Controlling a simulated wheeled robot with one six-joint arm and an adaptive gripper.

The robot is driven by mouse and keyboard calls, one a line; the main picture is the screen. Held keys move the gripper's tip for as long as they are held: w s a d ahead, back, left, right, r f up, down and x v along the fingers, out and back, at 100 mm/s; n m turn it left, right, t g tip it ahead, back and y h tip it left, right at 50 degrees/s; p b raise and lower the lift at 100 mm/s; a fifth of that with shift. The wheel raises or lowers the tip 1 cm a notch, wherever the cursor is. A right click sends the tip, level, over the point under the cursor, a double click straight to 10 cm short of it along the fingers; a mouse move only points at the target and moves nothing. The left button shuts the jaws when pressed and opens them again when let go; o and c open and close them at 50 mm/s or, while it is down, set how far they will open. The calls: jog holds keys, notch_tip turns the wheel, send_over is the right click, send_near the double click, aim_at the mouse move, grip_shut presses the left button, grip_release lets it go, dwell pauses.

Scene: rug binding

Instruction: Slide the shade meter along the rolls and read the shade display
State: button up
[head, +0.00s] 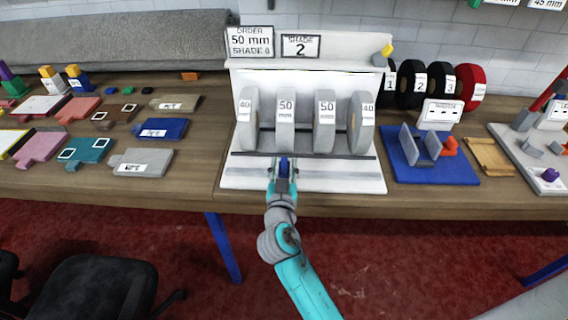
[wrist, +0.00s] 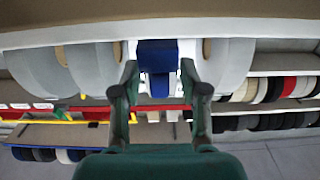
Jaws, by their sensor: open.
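The shade meter (head: 284,163) is a small blue block on the rail at the front of the white roll stand (head: 240,176). It also shows in the wrist view (wrist: 157,58), between my finger tips. My gripper (head: 283,178) is open around the meter; finger contact is unclear. Several grey rolls stand behind the rail: a 40 roll (head: 246,125) at left, a 50 mm roll (head: 286,135), another 50 mm roll (head: 325,130) and a 40 roll (head: 362,125). The meter is in front of the left 50 mm roll. The shade display (head: 300,46) reads 2.
The order card (head: 249,41) reads 50 mm and a shade whose last character is unclear. Colored sample pieces (head: 87,150) lie at left. Black and red numbered rolls (head: 412,84) and a blue fixture (head: 430,160) stand at right. A chair (head: 95,290) is at lower left.

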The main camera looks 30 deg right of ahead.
jog(key=shift+w+d, duration=0.3)
jog(key=shift+w, duration=0.1)
grip_shut()
jog(key=s+d, duration=0.2)
jog(key=d, duration=0.1)
jog(key=s+d, duration=0.2)
jog(key=d, duration=0.1)
jog(key=s+d, duration=0.2)
jog(key=shift+s+d, duration=0.3)
jog(key=shift+d, duration=0.1)
